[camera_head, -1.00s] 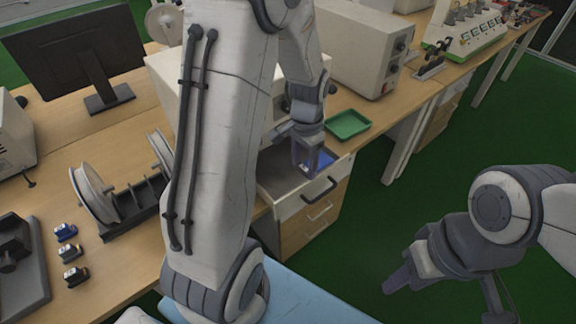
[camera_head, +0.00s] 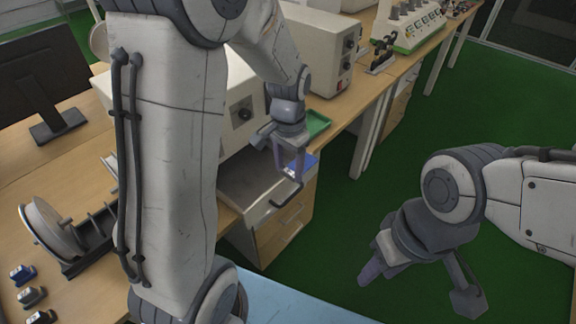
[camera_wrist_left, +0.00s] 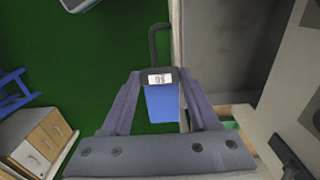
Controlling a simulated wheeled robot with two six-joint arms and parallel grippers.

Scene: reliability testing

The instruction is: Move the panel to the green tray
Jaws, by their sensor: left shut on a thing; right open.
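The panel, a small blue block with a black end and a white label, shows in the left wrist view (camera_wrist_left: 172,103) between my left fingers. In the head view the panel's blue (camera_head: 306,163) shows beside the fingers. My left gripper (camera_head: 290,168) is shut on the panel, above the outer end of the open drawer (camera_head: 242,190). The green tray (camera_head: 317,123) lies on the desk just behind my left gripper, partly hidden by it. My right gripper (camera_head: 372,270) is open and empty over the green floor, away from the desk.
The drawer's black handle (camera_head: 288,194) sticks out below my left gripper. A beige box instrument (camera_head: 320,50) stands behind the tray. Small boxes (camera_head: 32,296), a spool (camera_head: 52,225) and a monitor (camera_head: 30,75) stand at left. Floor at right is clear.

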